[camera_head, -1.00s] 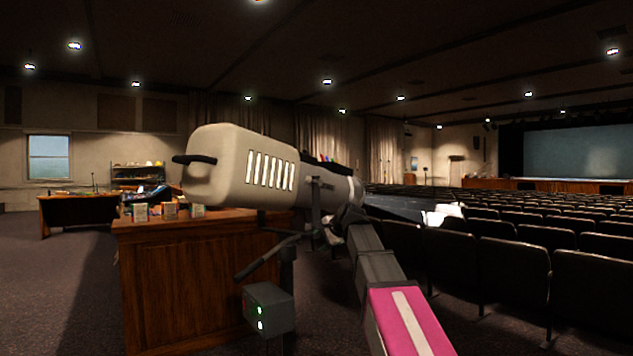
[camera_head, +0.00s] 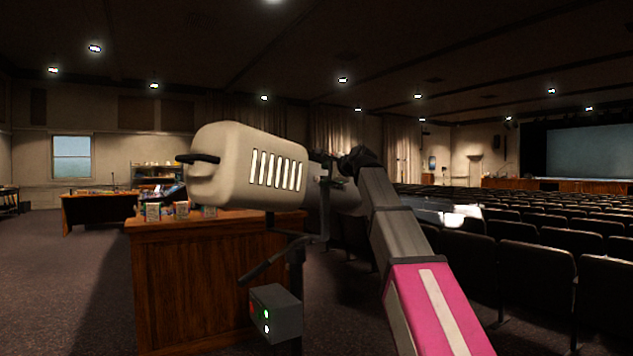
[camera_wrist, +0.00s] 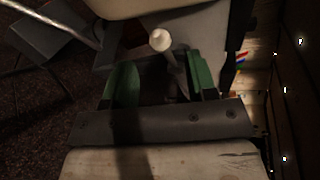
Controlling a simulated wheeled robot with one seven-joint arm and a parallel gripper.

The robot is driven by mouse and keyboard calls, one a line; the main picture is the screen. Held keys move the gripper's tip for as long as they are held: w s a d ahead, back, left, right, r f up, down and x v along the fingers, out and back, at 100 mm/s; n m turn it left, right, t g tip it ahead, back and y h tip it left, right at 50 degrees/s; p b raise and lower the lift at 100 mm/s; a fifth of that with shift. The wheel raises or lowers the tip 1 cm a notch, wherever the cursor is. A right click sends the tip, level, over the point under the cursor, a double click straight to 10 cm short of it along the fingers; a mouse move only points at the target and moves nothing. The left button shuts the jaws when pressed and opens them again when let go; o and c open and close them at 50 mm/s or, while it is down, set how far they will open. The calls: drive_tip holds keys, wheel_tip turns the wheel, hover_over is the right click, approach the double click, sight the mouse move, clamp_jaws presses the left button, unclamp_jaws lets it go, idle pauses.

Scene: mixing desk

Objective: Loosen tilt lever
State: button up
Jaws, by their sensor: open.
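A pale follow-spot lamp (camera_head: 230,165) with a slotted side stands on a dark yoke and post. In the wrist view a lever with a round white knob (camera_wrist: 161,40) shows; its thin shaft runs down between the green fingers of my gripper (camera_wrist: 163,82). The fingers are open, one on each side of the shaft; I cannot tell whether either touches it. In the head view my arm reaches up to the lamp's right side, where the gripper's fingers and the lever cannot be made out.
A grey box with green lights (camera_head: 275,312) hangs on the lamp's post below the yoke. A wooden desk (camera_head: 190,285) stands behind it at left. Rows of dark seats (camera_head: 520,265) fill the right.

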sight(318, 178)
drive_tip(key=x, duration=0.6)
drive_tip(key=shift+w+a+f, duration=0.1)
drive_tip(key=shift+w+a, duration=0.15)
clamp_jaws()
